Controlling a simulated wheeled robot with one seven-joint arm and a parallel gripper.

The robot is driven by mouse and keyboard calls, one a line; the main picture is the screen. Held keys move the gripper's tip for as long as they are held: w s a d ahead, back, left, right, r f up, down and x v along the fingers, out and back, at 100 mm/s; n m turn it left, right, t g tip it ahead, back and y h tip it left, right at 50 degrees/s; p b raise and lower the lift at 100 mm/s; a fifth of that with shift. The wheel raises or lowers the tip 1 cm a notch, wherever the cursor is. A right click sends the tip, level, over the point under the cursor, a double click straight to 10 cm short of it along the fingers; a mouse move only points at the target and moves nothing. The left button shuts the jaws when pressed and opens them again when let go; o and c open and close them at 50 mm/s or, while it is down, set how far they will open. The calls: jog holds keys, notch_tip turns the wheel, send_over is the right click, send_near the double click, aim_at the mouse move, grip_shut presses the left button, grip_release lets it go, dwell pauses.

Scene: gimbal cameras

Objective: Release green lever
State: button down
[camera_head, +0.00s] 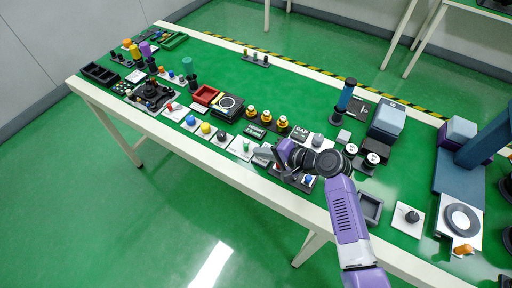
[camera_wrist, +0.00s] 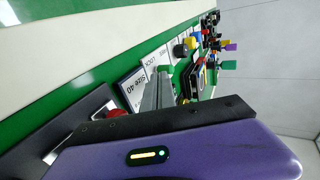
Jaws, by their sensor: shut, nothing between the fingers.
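The green lever (camera_head: 246,146) stands on a small white plate at the front edge of the table, among a row of similar plates. In the wrist view, the green lever (camera_wrist: 165,69) shows just beyond the fingertips, on a white plate with lettering that looks like "LOCK". My gripper (camera_head: 259,153) is just right of the lever, low over the table. In the wrist view, my gripper (camera_wrist: 163,78) has its grey fingers together with nothing between them. The tips are very close to the lever; I cannot tell whether they touch it. The fingers hide part of the plate.
A plate marked "Size 40" (camera_wrist: 133,88) and a red button (camera_wrist: 117,113) lie beside the fingers. A black ball knob (camera_wrist: 181,50) stands beyond the lever. Yellow-topped posts (camera_head: 266,117) stand behind. The table's white front edge (camera_head: 215,155) is close, with open floor beyond.

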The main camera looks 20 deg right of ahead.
jog(key=shift+w+a, duration=0.55)
jog(key=shift+w, duration=0.35)
